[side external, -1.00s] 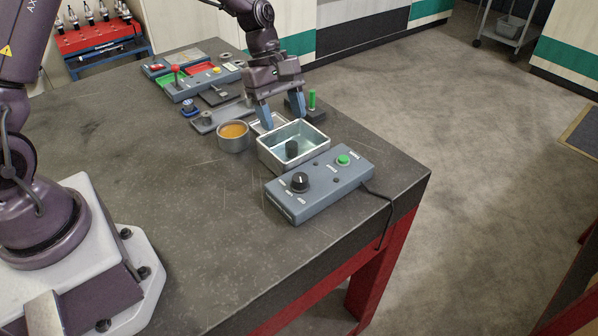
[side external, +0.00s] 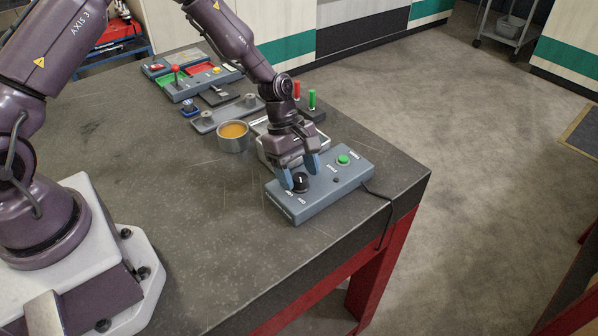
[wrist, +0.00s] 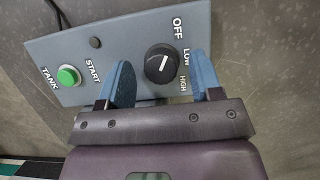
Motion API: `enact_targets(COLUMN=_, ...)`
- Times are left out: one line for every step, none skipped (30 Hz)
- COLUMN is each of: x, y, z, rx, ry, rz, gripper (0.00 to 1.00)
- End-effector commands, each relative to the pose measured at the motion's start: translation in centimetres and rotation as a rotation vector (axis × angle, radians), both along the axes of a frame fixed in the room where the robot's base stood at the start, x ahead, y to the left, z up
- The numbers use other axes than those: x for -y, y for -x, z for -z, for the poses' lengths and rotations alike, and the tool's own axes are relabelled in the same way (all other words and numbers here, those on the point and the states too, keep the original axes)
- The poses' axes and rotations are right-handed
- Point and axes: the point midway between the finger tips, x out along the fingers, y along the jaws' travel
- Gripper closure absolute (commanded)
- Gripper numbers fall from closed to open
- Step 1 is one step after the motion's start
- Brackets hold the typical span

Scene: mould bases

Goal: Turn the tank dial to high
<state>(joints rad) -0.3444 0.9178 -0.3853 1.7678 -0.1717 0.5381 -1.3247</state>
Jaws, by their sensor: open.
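The tank dial is a round black knob (side external: 301,184) with a white pointer line, on a grey-blue control box (side external: 330,195). In the wrist view, the knob (wrist: 160,64) has the labels OFF, LOW and HIGH along its right side. Its pointer line tilts up and right, roughly toward OFF. My gripper (side external: 298,171) is open over the dial end of the box. In the wrist view, the blue fingers of my gripper (wrist: 162,76) stand apart, one on each side of the knob, with gaps visible. Finger height relative to the knob is hard to tell.
A green START button (wrist: 68,75) sits at the box's other end, marked TANK. A metal tank (side external: 264,150) behind is mostly hidden by my gripper. A cup of orange liquid (side external: 233,130) stands left of it. Red and green handles (side external: 312,99) stand behind. The table front is clear.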

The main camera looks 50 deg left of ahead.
Motion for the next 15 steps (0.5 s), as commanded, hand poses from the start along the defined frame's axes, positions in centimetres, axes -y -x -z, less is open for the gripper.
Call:
enact_targets(x=0.12, y=-0.02, z=0.21, rx=0.001, ry=0.0, rz=0.0, gripper=0.41)
enact_targets(x=0.15, y=-0.03, z=0.28, rx=0.001, ry=0.0, rz=0.0, gripper=0.41)
enact_targets(x=0.17, y=-0.03, z=0.34, rx=0.002, ry=0.0, rz=-0.001, gripper=0.41)
enact_targets(x=0.18, y=-0.04, z=0.37, rx=0.002, ry=0.0, rz=-0.001, gripper=0.41)
enact_targets(x=0.19, y=-0.04, z=0.38, rx=0.002, ry=0.0, rz=-0.001, gripper=0.41)
enact_targets(x=0.19, y=-0.04, z=0.38, rx=0.002, ry=0.0, rz=-0.001, gripper=0.41)
enact_targets(x=0.18, y=-0.03, z=0.37, rx=0.002, ry=0.0, rz=0.0, gripper=0.41)
enact_targets(x=0.17, y=-0.03, z=0.36, rx=0.002, ry=0.0, rz=-0.001, gripper=0.41)
enact_targets(x=0.17, y=-0.03, z=0.36, rx=0.002, ry=0.0, rz=0.0, gripper=0.41)
enact_targets(x=0.17, y=-0.03, z=0.36, rx=0.001, ry=0.0, rz=0.001, gripper=0.41)
enact_targets(x=0.17, y=-0.03, z=0.35, rx=0.001, ry=0.0, rz=0.001, gripper=0.48)
enact_targets(x=0.17, y=-0.02, z=0.35, rx=0.001, ry=0.0, rz=0.0, gripper=0.57)
enact_targets(x=0.17, y=-0.02, z=0.35, rx=0.001, ry=0.0, rz=0.001, gripper=0.64)
enact_targets(x=0.15, y=-0.02, z=0.35, rx=0.001, ry=0.0, rz=0.0, gripper=0.71)
enact_targets(x=0.15, y=-0.02, z=0.35, rx=0.001, ry=0.0, rz=0.0, gripper=0.8)
